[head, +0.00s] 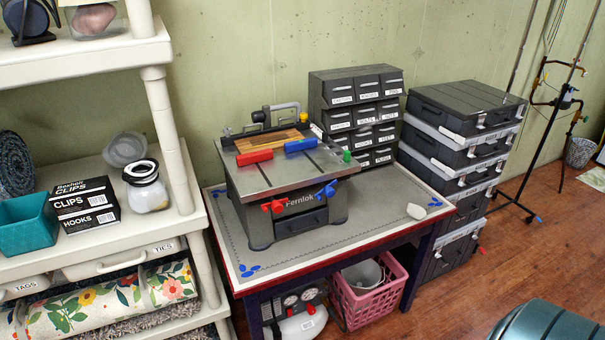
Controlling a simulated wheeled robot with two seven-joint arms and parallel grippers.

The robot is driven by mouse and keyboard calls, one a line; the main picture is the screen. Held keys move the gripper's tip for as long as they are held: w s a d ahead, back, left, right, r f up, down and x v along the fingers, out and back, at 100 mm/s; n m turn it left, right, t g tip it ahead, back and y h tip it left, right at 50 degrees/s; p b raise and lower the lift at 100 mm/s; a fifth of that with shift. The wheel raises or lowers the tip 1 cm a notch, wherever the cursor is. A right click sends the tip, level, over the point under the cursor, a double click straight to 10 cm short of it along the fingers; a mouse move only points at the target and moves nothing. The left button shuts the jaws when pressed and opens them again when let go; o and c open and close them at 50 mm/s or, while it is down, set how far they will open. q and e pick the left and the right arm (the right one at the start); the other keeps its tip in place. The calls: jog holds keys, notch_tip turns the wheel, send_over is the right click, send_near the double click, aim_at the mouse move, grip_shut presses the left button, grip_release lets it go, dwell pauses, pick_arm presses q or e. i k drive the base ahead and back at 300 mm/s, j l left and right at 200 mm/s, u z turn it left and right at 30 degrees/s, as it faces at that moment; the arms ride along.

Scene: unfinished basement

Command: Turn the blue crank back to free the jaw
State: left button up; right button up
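The blue crank (327,190) is on the right of the front face of a grey bench-top machine (300,205) marked "Fernlok". A red crank (276,206) is to its left on the same face. On the machine's metal top (290,172) lie a red block (254,157) and a blue block (301,145), side by side. Which part is the jaw I cannot tell for sure. A striped wooden piece (268,140) lies behind the blocks. Neither of my grippers is in view, and nothing touches the cranks.
The machine stands on a mat-topped table (385,207), with a pale lump (416,211) at its right. Black drawers (356,112) stand behind, stacked cases (465,140) at the right. A cream shelf (185,228) is close on the left. Wooden floor (530,235) is open at right.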

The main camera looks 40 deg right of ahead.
aim_at(328, 190)
jog(key=z, duration=1.25)
